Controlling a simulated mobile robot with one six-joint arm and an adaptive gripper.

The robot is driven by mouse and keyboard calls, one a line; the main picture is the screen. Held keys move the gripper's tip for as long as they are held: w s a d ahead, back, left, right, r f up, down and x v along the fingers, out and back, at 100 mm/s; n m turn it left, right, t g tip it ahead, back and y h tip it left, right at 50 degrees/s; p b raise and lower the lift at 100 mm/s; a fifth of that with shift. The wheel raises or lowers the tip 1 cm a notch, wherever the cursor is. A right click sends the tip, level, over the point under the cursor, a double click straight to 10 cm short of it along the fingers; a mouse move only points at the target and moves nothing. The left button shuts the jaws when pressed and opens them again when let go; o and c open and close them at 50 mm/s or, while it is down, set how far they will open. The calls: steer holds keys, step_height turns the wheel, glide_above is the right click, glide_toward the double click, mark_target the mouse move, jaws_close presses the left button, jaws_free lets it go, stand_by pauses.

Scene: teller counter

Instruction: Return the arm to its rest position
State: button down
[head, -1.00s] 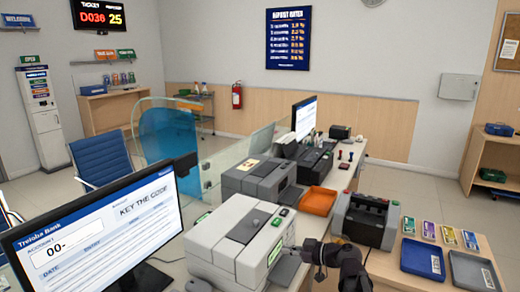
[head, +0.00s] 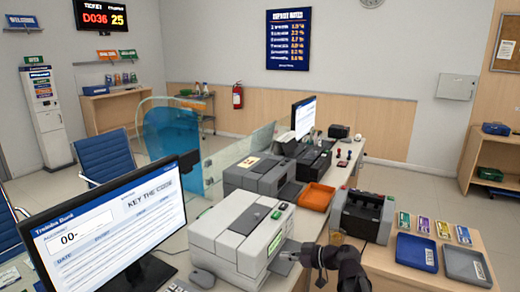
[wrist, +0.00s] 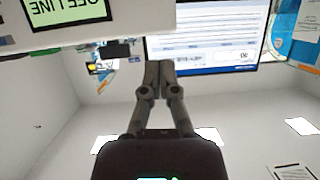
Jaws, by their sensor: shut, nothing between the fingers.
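My gripper (head: 297,257) shows at the bottom centre of the head view, at the end of my dark arm. It is beside the front right side of the large light-grey counter machine (head: 238,240) with a green screen, a small gap or contact there being hard to tell. In the wrist view my gripper (wrist: 159,68) has its two fingers together with nothing between them. The wrist view looks upside down at the machine's green screen (wrist: 68,10) and the monitor (wrist: 205,45).
A grey note counter (head: 362,216) stands just behind and right of my arm. An orange tray (head: 318,196), a blue tray (head: 416,252) and a grey tray (head: 467,266) lie on the counters. The monitor (head: 110,225) stands at left. Open floor lies beyond the right counter.

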steer(key=s+d+f+m+g+h+p, duration=0.4)
steer(key=s+d+f+m+g+h, duration=0.2)
steer(key=s+m+h, duration=0.5)
step_height(320, 180, down, 2)
steer(key=d+m+h, duration=0.1)
steer(key=d, duration=0.1)
steer(key=shift+s+d+h, duration=0.3)
steer(key=shift+s+d, duration=0.05)
steer(key=shift+s, duration=0.05)
